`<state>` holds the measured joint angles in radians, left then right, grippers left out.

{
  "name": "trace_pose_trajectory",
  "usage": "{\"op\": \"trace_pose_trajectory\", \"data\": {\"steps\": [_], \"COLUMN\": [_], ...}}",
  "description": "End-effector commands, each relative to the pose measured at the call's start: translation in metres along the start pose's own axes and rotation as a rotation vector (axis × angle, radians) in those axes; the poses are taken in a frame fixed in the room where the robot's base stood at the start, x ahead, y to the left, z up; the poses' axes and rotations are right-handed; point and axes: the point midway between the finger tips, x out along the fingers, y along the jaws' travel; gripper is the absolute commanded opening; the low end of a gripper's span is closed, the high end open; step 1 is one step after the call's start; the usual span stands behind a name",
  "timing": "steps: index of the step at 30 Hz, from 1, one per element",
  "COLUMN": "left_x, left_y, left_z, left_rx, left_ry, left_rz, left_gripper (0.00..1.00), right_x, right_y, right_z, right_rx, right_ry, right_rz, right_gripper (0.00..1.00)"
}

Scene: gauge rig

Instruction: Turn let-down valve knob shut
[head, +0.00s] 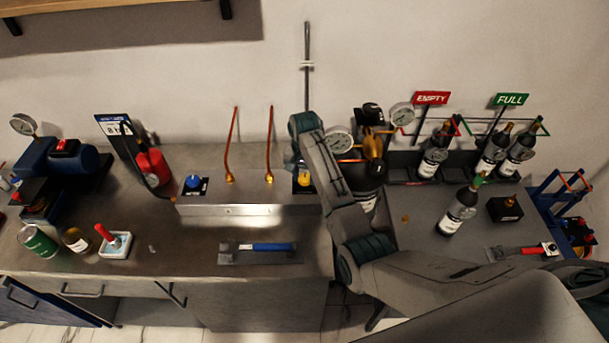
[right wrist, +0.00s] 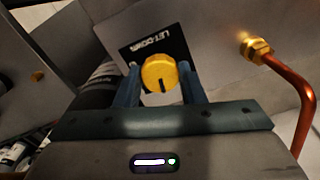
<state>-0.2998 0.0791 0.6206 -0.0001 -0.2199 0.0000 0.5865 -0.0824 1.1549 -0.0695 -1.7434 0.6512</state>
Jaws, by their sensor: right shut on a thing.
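The let-down valve knob (right wrist: 160,73) is a round yellow knob in front of a dark plate labelled LET-DOWN (right wrist: 152,40). In the right wrist view its dark pointer mark faces the bottom of the picture. My right gripper (right wrist: 160,78) has one finger on each side of the knob and is shut on it. In the head view a bit of the yellow knob (head: 304,179) shows at the right end of the metal panel, with my right wrist above it. My left gripper is in neither view.
The metal panel (head: 240,209) also carries a blue knob (head: 193,181) and two copper pipes; a copper pipe (right wrist: 290,80) stands close beside my gripper. A gauge (head: 339,139) and black cylinder (head: 362,178) are right of my wrist. Bottles stand farther right.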

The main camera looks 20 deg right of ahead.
Motion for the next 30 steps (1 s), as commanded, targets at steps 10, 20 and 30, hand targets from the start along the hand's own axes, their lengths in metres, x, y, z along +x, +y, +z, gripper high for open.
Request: {"op": "trace_pose_trajectory", "data": {"steps": [10,20,30], "left_x": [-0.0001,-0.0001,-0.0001], "left_y": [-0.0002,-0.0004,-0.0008], "left_z": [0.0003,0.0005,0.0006], "left_rx": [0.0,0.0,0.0], "left_ry": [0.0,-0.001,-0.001], "left_rz": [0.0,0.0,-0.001], "left_gripper": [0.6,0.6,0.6], "right_x": [-0.0013,-0.0016,-0.0018], "right_y": [-0.0001,-0.0001,-0.0001], "right_z": [-0.001,-0.0013,-0.0016], "right_rx": [0.318,0.632,0.953], "right_ry": [0.002,0.003,0.004], "right_rz": [-0.001,-0.002,-0.003], "right_gripper": [0.13,0.13,0.13]}}
